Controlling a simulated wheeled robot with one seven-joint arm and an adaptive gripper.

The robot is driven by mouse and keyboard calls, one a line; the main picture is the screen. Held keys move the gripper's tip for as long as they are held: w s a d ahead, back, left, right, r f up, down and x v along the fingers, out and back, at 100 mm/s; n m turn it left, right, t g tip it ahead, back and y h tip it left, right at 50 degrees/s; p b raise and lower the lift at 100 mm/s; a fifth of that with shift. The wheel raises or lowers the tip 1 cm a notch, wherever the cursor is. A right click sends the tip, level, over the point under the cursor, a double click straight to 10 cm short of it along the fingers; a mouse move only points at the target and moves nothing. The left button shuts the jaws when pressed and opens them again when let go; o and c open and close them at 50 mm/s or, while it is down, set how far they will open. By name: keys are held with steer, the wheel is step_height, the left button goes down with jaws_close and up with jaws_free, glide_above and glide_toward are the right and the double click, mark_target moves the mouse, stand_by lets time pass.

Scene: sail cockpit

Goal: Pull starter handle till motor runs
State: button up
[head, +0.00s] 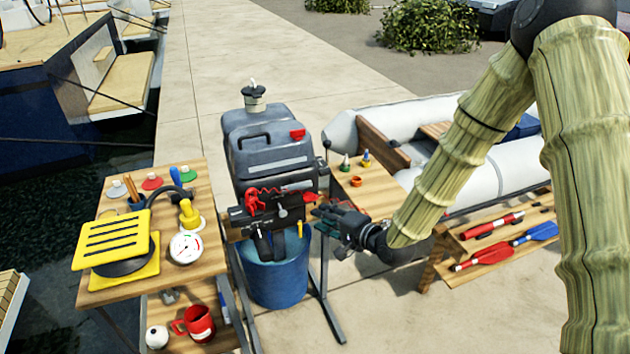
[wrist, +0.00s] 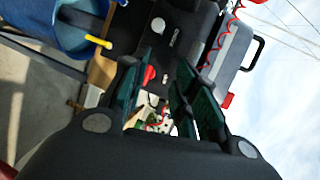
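The outboard motor (head: 268,150) stands upright on its stand, with its dark front panel (head: 275,207) facing me. A small red knob or handle (head: 310,197) shows at the panel's right side. I take it for the starter handle, but its shape is too small to be sure. My gripper (head: 322,212) is just right of the panel, pointing left toward it. In the wrist view my gripper (wrist: 158,72) is open, its two green-padded fingers apart. A red knob (wrist: 149,74) shows between the fingertips; I cannot tell whether they touch it.
A blue barrel (head: 275,282) stands below the motor. A wooden side table (head: 118,290) is left; a small wooden table (head: 372,200) and a grey inflatable boat (head: 490,180) are right.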

steer(key=y, duration=0.1)
glide_toward(303, 187)
steer(key=shift+m+t, duration=0.4)
steer(key=shift+f+p+x, duration=0.15)
steer(key=shift+p+x, duration=0.25)
steer(key=shift+x, duration=2.4)
steer(key=shift+f+p+x, duration=0.1)
steer(key=shift+p+x, duration=0.3)
steer(key=shift+x, duration=2.4)
steer(key=shift+s+a, duration=0.1)
steer(key=shift+s, duration=0.1)
